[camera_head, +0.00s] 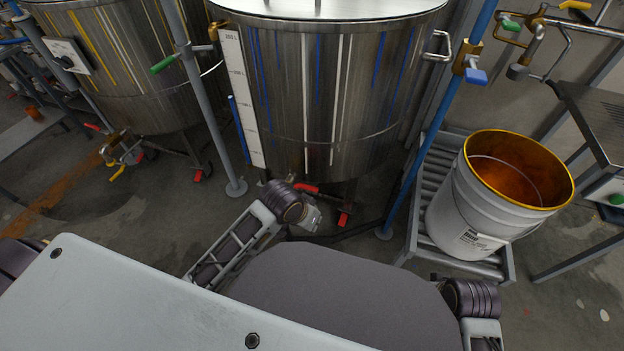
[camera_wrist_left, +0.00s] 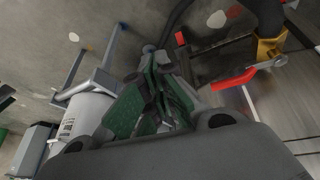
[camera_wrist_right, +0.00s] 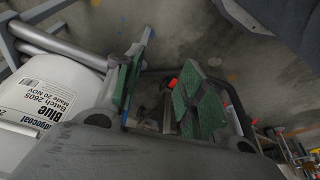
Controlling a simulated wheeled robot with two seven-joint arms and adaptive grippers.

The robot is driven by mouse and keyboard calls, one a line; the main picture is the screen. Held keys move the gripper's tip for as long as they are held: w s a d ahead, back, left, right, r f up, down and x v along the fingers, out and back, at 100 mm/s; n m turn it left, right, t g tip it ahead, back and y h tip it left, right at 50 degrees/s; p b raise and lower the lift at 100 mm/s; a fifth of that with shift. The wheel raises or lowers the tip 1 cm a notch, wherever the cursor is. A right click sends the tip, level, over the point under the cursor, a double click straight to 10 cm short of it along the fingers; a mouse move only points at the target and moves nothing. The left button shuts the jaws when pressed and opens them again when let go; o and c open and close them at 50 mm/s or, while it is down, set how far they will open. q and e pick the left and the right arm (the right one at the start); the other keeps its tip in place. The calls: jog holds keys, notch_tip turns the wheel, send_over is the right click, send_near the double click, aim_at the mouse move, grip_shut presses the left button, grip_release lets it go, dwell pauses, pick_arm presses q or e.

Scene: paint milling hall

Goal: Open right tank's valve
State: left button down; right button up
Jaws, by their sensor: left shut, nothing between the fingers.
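The right tank (camera_head: 320,90) is a large paint-streaked steel vessel in the middle of the head view. Its valve's red lever (camera_head: 307,188) shows low under the tank, partly behind my left wrist. In the left wrist view the red lever (camera_wrist_left: 234,81) points left from the brass valve body (camera_wrist_left: 271,48). My left gripper (camera_head: 308,216) is just below the lever in the head view. Its green-padded fingers (camera_wrist_left: 158,88) are shut and empty, apart from the lever. My right gripper (camera_wrist_right: 160,88) is open and empty; its fingers are not visible in the head view.
A white bucket (camera_head: 468,215) with orange paint inside stands on a roller stand (camera_head: 427,177) at the right. A blue pipe (camera_head: 430,140) runs between tank and bucket. Another steel tank (camera_head: 135,85) stands left behind a grey pipe (camera_head: 207,110). A red-tipped tank leg (camera_head: 344,217) is near my left gripper.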

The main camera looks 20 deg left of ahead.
pick_arm(q)
jog(key=w+d+r, duration=0.1)
jog(key=w+d, duration=0.1)
notch_tip(320, 180, up, 3)
jog(key=n+y, duration=0.2)
jog(key=n, duration=0.1)
send_over(300, 186)
jog(key=d, duration=0.3)
jog(key=shift+w+r+g+b, duration=0.1)
jog(key=shift+w+g+b, duration=0.2)
jog(key=shift+w, duration=0.1)
pick_arm(e)
jog(key=shift+y, duration=0.5)
jog(key=shift+s+a+f, duration=0.25)
jog(key=shift+a+f, duration=0.35)
jog(key=shift+s+a+f, duration=0.2)
jog(key=shift+a+f, duration=0.35)
jog(key=shift+a, duration=0.05)
jog(key=shift+s+a+f, duration=0.25)
jog(key=shift+a+f, duration=0.35)
pick_arm(q)
jog(key=shift+d, duration=0.1)
